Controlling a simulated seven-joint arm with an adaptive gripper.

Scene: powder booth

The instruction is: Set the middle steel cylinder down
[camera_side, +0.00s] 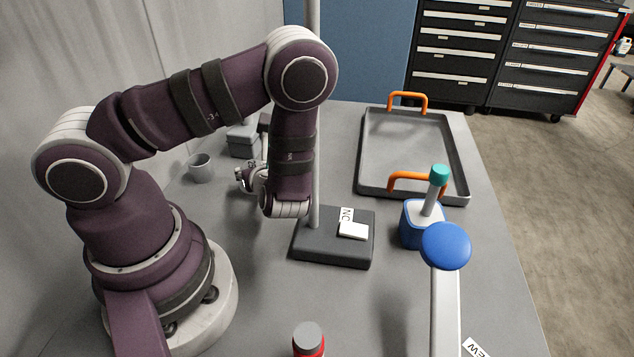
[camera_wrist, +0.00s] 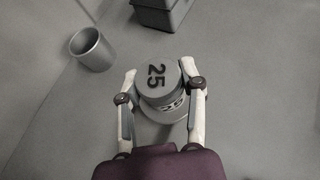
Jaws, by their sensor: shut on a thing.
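In the wrist view, a grey steel cylinder (camera_wrist: 156,76) marked "25" on its top is between the two fingers of my gripper (camera_wrist: 158,72), which is shut on it. Just under it shows a wider grey round part (camera_wrist: 174,103) with a partly hidden marking. I cannot tell whether this is a separate, larger cylinder or whether the two touch. In the side view, my gripper (camera_side: 250,178) is low over the table behind my forearm, which hides most of the fingers and the cylinder.
A grey cup (camera_wrist: 92,49) stands to the left, also in the side view (camera_side: 200,168). A grey box (camera_side: 243,139) is behind. A dark stand base (camera_side: 333,250) with a pole, a blue container (camera_side: 412,225) and a tray with orange handles (camera_side: 366,150) are to the right.

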